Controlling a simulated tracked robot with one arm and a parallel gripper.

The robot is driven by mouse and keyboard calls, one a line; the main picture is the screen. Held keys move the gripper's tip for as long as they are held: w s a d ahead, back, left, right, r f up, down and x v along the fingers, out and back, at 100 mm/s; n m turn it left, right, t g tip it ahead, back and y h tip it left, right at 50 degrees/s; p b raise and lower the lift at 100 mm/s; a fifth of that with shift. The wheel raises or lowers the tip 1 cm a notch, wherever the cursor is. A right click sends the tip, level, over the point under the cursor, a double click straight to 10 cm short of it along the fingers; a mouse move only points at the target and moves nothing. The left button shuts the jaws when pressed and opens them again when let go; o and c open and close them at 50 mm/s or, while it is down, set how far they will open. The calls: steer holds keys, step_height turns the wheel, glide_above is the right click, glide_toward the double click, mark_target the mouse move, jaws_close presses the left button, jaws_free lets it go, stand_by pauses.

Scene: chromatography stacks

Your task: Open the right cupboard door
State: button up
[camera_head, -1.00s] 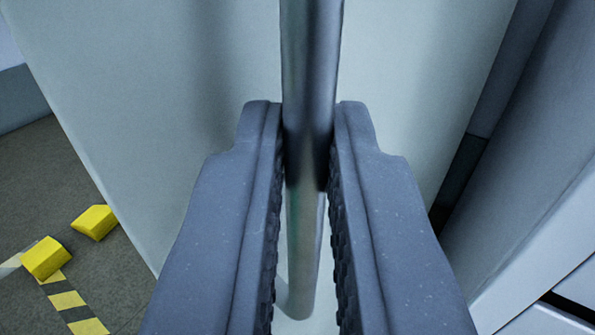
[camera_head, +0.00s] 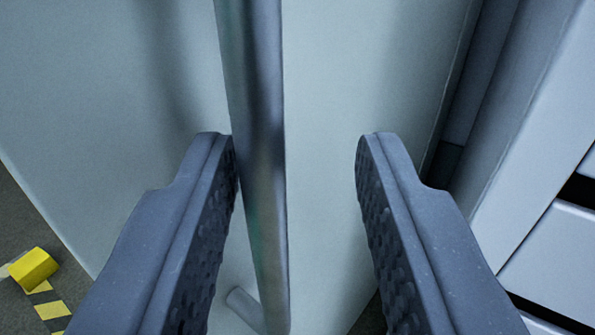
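The pale grey cupboard door (camera_head: 340,60) fills the middle of the view and stands ajar, with a dark gap along its right edge. Its long vertical metal bar handle (camera_head: 258,130) runs from the top of the view down to a bent lower end. My gripper (camera_head: 295,140) is open, with one finger on each side of the handle. The handle lies close to the left finger and may touch it; a wide gap separates it from the right finger. Nothing is clamped. The upper end of the handle is out of view.
White drawer fronts (camera_head: 555,260) stand at the right, beyond the gap. On the floor at the lower left are a yellow block (camera_head: 34,268) and yellow-black striped tape (camera_head: 48,308). Grey floor (camera_head: 20,215) shows left of the door.

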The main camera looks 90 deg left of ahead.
steer(key=shift+d, duration=0.1)
steer(key=d+p, duration=0.2)
steer(key=d, duration=1.1)
steer(key=shift+s+d, duration=0.4)
